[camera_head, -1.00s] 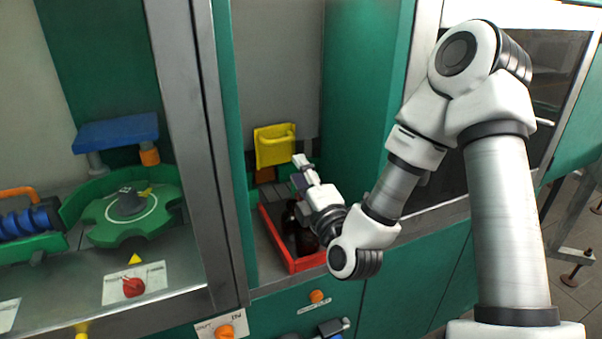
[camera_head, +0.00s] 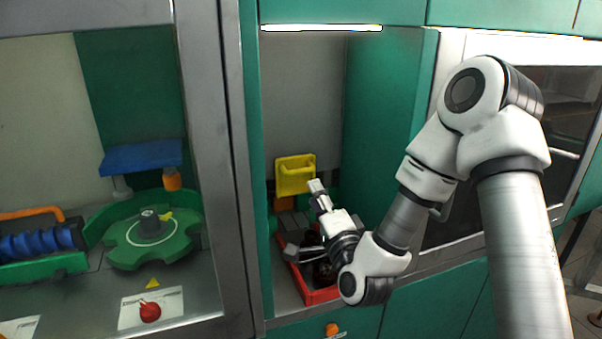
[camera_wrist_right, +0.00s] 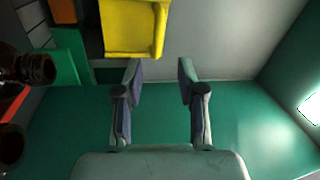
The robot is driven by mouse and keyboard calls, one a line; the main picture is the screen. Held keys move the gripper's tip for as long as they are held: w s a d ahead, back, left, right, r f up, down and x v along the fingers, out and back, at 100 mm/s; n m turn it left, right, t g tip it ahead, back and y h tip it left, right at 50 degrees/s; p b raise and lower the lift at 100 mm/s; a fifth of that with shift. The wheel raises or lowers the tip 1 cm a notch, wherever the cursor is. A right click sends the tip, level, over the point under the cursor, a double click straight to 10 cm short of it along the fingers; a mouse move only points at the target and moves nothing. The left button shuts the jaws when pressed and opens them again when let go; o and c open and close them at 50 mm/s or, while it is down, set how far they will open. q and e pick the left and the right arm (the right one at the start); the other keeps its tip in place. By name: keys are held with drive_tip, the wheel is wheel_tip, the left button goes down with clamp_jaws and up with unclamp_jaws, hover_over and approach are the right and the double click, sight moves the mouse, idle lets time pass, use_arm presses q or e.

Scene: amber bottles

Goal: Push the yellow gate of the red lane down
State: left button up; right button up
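The yellow gate (camera_head: 295,175) is a raised plate at the far end of the red lane (camera_head: 318,297), against the grey back wall. In the right wrist view the gate (camera_wrist_right: 133,28) is at the top, left of centre. My right gripper (camera_wrist_right: 160,72) is open and empty, with a clear gap between its fingers. In the head view my right gripper (camera_head: 306,220) is above the lane, in front of and just below right of the gate; contact cannot be told. Dark amber bottles (camera_wrist_right: 35,70) stand in the lane, partly hidden by my arm. My left gripper is not in view.
A green side wall (camera_head: 385,120) closes the bay on the right and a grey post (camera_head: 225,170) stands on its left. Left of the post are a green star wheel (camera_head: 150,245) and a blue plate (camera_head: 142,157). Free space lies above the gate.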

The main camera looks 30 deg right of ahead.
sight(300, 173)
drive_tip(key=shift+w+r+m, duration=0.15)
drive_tip(key=shift+w+m, duration=0.05)
drive_tip(key=shift+m, duration=0.8)
drive_tip(key=shift+w+a+p, duration=0.1)
drive_tip(key=shift+w+p, duration=0.5)
drive_tip(key=shift+p, duration=0.25)
drive_tip(key=p+x, duration=0.3)
drive_tip(key=x, duration=0.3)
drive_tip(key=shift+w, duration=0.55)
clamp_jaws()
